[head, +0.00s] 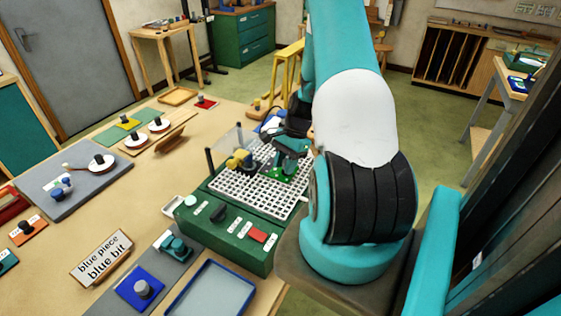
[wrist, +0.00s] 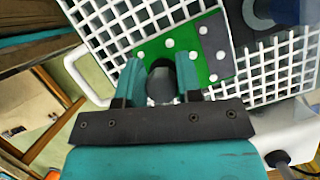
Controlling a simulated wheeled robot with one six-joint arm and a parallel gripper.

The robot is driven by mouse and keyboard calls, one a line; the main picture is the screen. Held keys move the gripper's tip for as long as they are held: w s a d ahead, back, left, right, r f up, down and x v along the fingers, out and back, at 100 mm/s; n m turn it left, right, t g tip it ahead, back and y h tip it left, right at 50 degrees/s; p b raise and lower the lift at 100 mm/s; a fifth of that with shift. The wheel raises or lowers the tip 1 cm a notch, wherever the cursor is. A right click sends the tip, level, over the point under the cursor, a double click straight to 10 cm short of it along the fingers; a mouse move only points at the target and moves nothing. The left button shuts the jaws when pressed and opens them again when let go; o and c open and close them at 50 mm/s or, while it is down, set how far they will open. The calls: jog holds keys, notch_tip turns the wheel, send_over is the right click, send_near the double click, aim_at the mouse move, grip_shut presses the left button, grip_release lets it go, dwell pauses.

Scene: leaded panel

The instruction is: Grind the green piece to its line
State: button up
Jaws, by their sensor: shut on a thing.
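The green piece (wrist: 182,44) has white dots and a dark grey strip (wrist: 214,42) along its right end in the wrist view. It lies flat over the white grid (head: 237,186) of the grinder. My gripper (wrist: 160,82) is shut on the grey knob that stands on the green piece. In the head view my gripper (head: 291,150) is over the grid's right part, with the green piece (head: 276,174) partly hidden under it. A dark blue round part (wrist: 264,12) shows close beyond the strip; whether they touch is unclear. The grinder has a green body (head: 226,231).
A clear shield (head: 226,146) and a yellow knobbed part (head: 239,160) stand at the grid's back left. A sign (head: 102,257) reads "blue piece blue bit". A blue-rimmed tray (head: 246,306) and a blue pad (head: 128,298) lie in front.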

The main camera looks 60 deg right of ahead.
jog(key=shift+s, duration=0.4)
jog(key=o, duration=0.9)
jog(key=shift+o, duration=0.2)
jog(key=b+v, duration=0.4)
jog(key=v, duration=1.3)
jog(key=shift+r, duration=0.25)
jog(key=shift+d, duration=0.1)
